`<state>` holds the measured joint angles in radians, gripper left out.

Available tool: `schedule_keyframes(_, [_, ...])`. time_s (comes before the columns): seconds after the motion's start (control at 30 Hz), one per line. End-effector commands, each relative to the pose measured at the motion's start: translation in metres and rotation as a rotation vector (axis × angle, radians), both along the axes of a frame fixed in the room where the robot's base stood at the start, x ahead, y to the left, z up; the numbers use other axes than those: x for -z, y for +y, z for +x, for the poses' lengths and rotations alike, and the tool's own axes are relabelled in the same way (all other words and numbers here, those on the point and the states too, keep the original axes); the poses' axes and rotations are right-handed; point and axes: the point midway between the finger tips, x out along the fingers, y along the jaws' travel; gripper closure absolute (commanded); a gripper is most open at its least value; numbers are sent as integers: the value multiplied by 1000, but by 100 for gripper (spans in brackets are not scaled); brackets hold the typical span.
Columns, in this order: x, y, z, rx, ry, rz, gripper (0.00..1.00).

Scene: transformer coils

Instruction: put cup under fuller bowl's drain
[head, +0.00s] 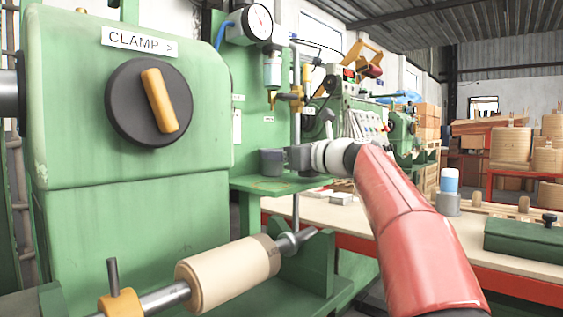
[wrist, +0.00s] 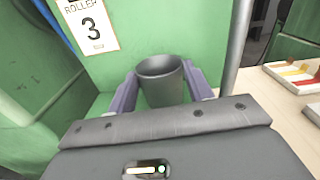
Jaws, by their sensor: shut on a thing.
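A dark grey cup (head: 271,164) stands upright between the fingers of my gripper (head: 287,159), which is shut on it. In the wrist view the cup (wrist: 162,88) is seen from above with its open rim, a purple-grey finger on each side. It is just over or on a small green shelf (head: 250,184); I cannot tell if it touches. A clear bowl with bluish contents (head: 271,72) hangs above, with its drain (head: 272,101) well above and nearly in line with the cup in the head view. No second bowl can be made out clearly.
A pressure gauge (head: 257,23) and a yellow valve (head: 291,98) sit near the bowl. A vertical steel rod (wrist: 236,45) stands right of the cup. A "ROLLER 3" label (wrist: 91,24) is on the green wall behind. A large green clamp housing (head: 130,130) fills the left.

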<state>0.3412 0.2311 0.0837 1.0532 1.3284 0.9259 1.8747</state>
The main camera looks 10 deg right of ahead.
Motion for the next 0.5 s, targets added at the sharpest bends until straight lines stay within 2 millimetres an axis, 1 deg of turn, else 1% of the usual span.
schedule_keyframes(0.17, [-2, 0, 0, 0, -1, -1, 75])
schedule_keyframes(0.27, [1, 0, 0, 1, 0, 0, 75])
schedule_keyframes(0.3, [1, 0, 0, 1, 0, 0, 48])
schedule_keyframes(0.47, [1, 0, 0, 1, 0, 0, 27])
schedule_keyframes(0.5, [1, 0, 0, 1, -1, -1, 27])
